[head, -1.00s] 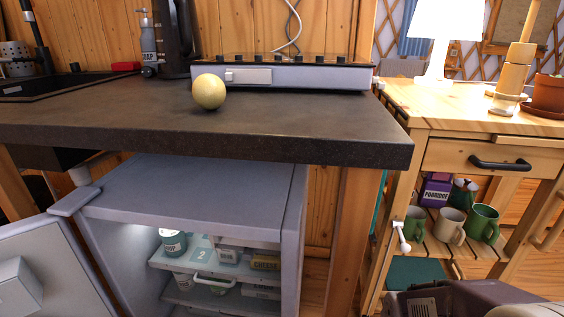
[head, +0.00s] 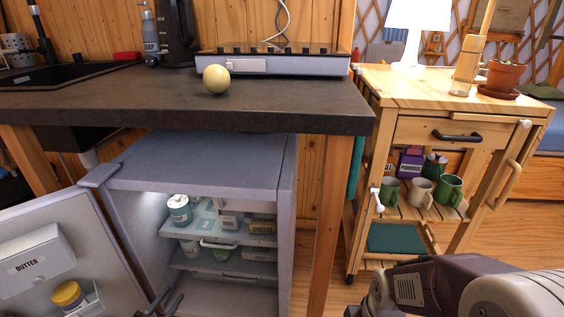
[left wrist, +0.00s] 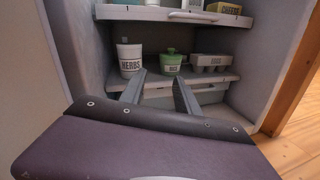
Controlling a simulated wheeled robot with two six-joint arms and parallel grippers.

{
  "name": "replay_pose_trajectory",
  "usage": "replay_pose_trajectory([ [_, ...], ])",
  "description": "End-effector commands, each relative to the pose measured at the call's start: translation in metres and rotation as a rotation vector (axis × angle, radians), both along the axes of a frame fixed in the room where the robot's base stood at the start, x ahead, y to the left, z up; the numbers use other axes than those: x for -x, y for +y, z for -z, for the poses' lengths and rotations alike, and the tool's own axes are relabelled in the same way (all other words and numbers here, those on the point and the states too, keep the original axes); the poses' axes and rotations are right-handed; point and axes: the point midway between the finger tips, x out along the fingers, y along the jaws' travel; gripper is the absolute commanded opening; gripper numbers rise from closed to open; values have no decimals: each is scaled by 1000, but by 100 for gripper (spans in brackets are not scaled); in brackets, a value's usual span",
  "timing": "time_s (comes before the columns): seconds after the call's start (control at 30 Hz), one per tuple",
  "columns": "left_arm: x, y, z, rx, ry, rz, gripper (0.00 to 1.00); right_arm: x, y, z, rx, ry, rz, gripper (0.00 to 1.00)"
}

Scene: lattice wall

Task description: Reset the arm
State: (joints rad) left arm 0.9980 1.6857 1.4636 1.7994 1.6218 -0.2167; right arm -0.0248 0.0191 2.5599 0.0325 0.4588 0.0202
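My left gripper (head: 165,302) shows only as dark fingertips at the bottom edge of the head view, in front of the open fridge (head: 200,165). In the left wrist view its two fingers (left wrist: 159,75) are apart with nothing between them, pointing into the fridge. Beyond them a white herbs pot (left wrist: 130,58), a green jar (left wrist: 171,62) and a grey carton (left wrist: 209,63) stand on a shelf. Part of my right arm (head: 430,287) shows at the bottom right of the head view. Its gripper is out of view.
The fridge door (head: 100,235) hangs open at left, holding a butter box (head: 36,262) and a yellow-lidded jar (head: 68,294). A dark counter (head: 130,103) with a pale ball (head: 216,79) is above. A wooden cart (head: 420,122) with mugs stands right; floor beside it is clear.

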Motion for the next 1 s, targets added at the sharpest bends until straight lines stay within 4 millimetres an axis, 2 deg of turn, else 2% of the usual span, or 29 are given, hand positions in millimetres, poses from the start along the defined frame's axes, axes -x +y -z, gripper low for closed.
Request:
replay_pose_trajectory([
  [0.03, -11, -7, -24, -26, -17, 41, 38, 0, 0, -9, 0, 0, 0, 36],
  [0.17, -38, -38, -83, -97, -67, 179, 38, 0, 0, -23, 0, 0, 0, 36],
  [0.27, -56, -84, -141, -175, -102, 347, 38, 0, 0, -38, 0, 0, 0, 36],
  [0.3, -59, -110, -168, -214, -114, 435, 38, 0, 0, -45, 0, 0, 0, 36],
  [0.37, -57, -153, -206, -284, -125, 583, 38, 0, 0, -56, 0, 0, 0, 36],
  [0.4, -50, -183, -229, -338, -128, 687, 38, 0, 0, -63, 0, 0, 0, 36],
  [0.47, -31, -227, -261, -432, -129, 850, 38, 0, 0, -74, 0, 0, 0, 36],
  [0.5, -12, -255, -279, -507, -128, 963, 38, 0, 0, -82, 0, 0, 0, 36],
  [0.57, 23, -290, -302, -638, -124, 1133, 38, 0, 0, -94, 0, 0, 0, 36],
  [0.6, 48, -305, -311, -730, -121, 1234, 38, 0, 0, -99, 0, 0, 0, 36],
  [0.7, 105, -319, -321, -970, -117, 1440, 38, 0, 0, -111, 0, 0, 0, 36],
  [0.77, 132, -315, -322, -1112, -120, 1533, 38, 0, 0, -117, 0, 0, 0, 36],
  [0.8, 148, -309, -322, -1209, -124, 1587, 38, 0, 0, -120, 0, 0, 0, 36],
  [0.9, 178, -284, -318, -1467, -137, 1691, 38, 0, 0, -127, 0, 0, 0, 36],
  [1.0, 193, -247, -306, -1722, -142, 1753, 38, 0, 0, -128, 0, 0, 0, 36],
])
